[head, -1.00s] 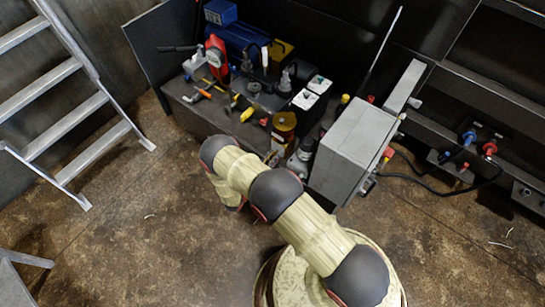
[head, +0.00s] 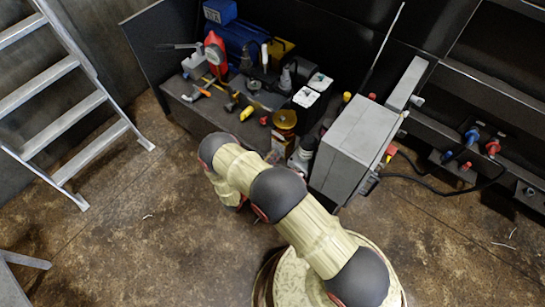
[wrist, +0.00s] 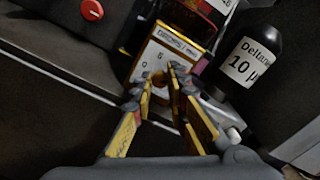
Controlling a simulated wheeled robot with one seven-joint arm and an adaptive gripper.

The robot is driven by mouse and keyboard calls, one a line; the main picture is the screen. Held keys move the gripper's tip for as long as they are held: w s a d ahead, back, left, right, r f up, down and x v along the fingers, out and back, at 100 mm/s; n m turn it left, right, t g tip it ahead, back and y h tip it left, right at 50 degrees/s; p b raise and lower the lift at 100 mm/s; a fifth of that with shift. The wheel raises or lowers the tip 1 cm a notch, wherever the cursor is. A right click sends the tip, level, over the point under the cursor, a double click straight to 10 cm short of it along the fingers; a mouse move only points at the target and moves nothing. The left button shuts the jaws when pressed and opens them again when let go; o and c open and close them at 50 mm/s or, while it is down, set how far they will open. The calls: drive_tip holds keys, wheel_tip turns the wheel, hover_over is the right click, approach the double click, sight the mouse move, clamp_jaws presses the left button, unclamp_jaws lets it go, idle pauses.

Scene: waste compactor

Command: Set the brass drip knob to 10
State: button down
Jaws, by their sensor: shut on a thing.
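The brass drip knob (wrist: 159,78) is small and round and sits low on a white scale plate with a brass frame (wrist: 165,52) in the wrist view. My gripper (wrist: 161,74) has its two yellow fingers closed around the knob, one at each side. The fingers hide part of the knob and the lower scale, and the marks are too small to read, so I cannot tell its setting. In the head view an amber and brass unit (head: 284,119) stands at the bench's front edge, just beyond my arm. My gripper is mostly hidden there.
A black bottle with a white label (wrist: 246,62) stands close to the right of my fingers. A dark box with a red button (wrist: 92,10) is at upper left. A grey cabinet (head: 350,150) stands right of my arm; tools lie on the bench (head: 205,118).

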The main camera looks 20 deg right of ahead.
drive_tip(key=n+b, duration=0.1)
drive_tip(key=n, duration=0.4)
idle(0.6)
drive_tip(key=c, duration=1.7)
unclamp_jaws()
drive_tip(key=shift+c, duration=0.2)
drive_tip(key=v, duration=1.2)
